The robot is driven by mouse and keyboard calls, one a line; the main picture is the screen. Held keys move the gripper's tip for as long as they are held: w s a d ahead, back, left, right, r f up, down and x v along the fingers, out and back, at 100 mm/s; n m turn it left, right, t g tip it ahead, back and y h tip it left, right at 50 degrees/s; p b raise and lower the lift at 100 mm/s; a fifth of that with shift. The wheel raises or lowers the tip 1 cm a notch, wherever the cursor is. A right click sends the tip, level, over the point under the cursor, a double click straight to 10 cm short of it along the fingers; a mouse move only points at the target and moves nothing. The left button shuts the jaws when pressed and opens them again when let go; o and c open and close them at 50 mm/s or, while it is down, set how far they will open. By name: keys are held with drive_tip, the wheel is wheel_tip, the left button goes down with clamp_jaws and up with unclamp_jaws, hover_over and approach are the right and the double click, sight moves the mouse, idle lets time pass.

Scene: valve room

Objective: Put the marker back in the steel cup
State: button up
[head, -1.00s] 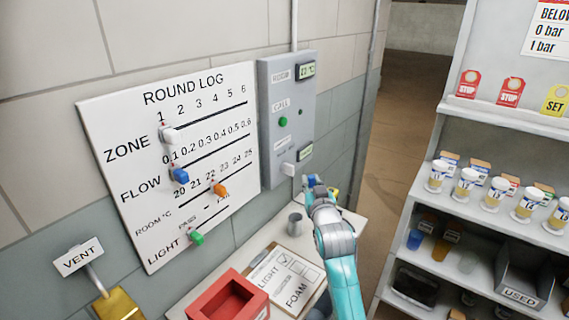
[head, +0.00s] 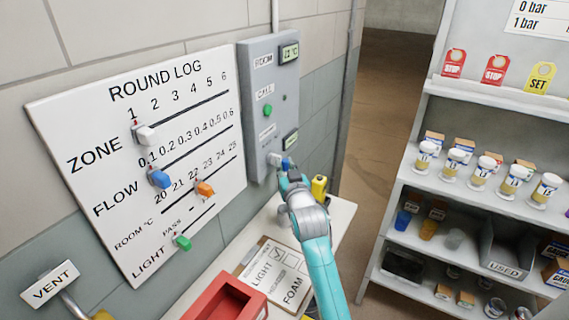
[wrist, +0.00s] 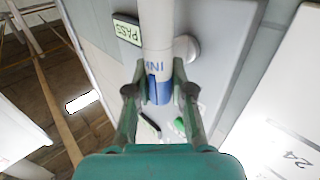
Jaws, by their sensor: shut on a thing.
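My gripper (wrist: 158,85) is shut on the marker (wrist: 158,28) in the wrist view. The marker has a white barrel with blue lettering and a blue part (wrist: 159,92) between the fingers. In the head view my gripper (head: 290,178) is raised above the counter, close to the lower part of the grey wall box, with the marker's blue part (head: 287,163) showing at its tip. The steel cup does not show in either view now; my arm covers the part of the counter near it in the head view.
The grey wall box (head: 259,93) has a white knob (head: 274,159) close beside my gripper. The counter holds a clipboard (head: 278,268), a red tray (head: 222,300) and a yellow item (head: 319,187). The log board (head: 80,185) is left; shelves with cups (head: 486,165) stand right.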

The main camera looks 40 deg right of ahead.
drive_tip(key=shift+f, duration=4.55)
drive_tip(key=o, duration=0.9)
drive_tip(key=shift+o, duration=0.2)
drive_tip(key=v, duration=1.2)
drive_tip(key=shift+a+f, duration=0.1)
